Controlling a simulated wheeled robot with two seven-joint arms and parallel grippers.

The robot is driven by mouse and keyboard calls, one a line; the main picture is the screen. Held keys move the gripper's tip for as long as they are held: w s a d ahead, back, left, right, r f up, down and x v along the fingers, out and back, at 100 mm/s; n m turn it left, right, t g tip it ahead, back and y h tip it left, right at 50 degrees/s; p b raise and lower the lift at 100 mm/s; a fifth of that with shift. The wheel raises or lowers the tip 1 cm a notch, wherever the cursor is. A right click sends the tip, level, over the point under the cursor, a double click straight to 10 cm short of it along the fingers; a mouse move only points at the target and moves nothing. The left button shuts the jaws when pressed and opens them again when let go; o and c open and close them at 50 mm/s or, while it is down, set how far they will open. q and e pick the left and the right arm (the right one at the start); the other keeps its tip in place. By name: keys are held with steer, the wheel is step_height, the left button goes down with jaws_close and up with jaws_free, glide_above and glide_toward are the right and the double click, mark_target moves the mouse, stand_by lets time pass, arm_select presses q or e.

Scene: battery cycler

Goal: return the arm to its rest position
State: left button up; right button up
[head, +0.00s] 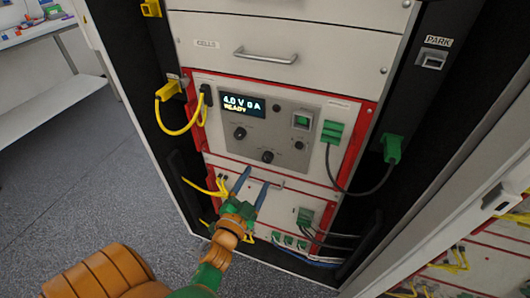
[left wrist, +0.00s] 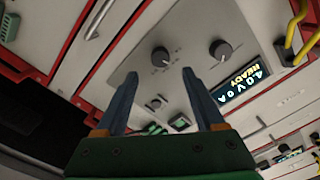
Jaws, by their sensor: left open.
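My left gripper (head: 251,191) is in the lower middle of the head view, in front of the lower part of the rack. Its two blue fingers are apart and nothing is between them. In the left wrist view the open fingers (left wrist: 158,100) point toward the cycler panel (left wrist: 195,90), with its knobs and a lit display (left wrist: 238,82). In the head view the cycler panel (head: 285,150) has a display (head: 242,105) that reads 4.0 V 0 A READY. My left arm (head: 215,258) comes in from the bottom left. My right gripper is not in view.
A yellow cable (head: 182,130) loops at the panel's left. A green connector (head: 332,132) has a black cable running to a green plug (head: 392,148) below the PARK label. A drawer (head: 280,50) marked CELLS is above. A cabinet door (head: 460,170) stands at right. Open floor (head: 75,175) lies left.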

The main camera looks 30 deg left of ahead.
arm_select(q)
steer(key=s+d+f+n+g+h+p, duration=0.1)
steer(key=s+d+f+g, duration=0.2)
steer(key=s+f, duration=0.35)
steer(key=s+d+f+g+h+p, duration=0.1)
steer(key=s+d+f+g+h, duration=0.2)
steer(key=f, duration=0.7)
steer(key=s+d+f+n+g+p, duration=0.1)
steer(key=s+d+f+g, duration=0.35)
steer(key=f, duration=0.45)
steer(key=s+f+g, duration=0.3)
steer(key=s, duration=0.6)
steer(key=s+a+f+g+p, duration=0.1)
steer(key=s+f+g, duration=0.2)
steer(key=s, duration=0.6)
steer(key=shift+a+n, duration=0.3)
steer(key=shift+n, duration=0.1)
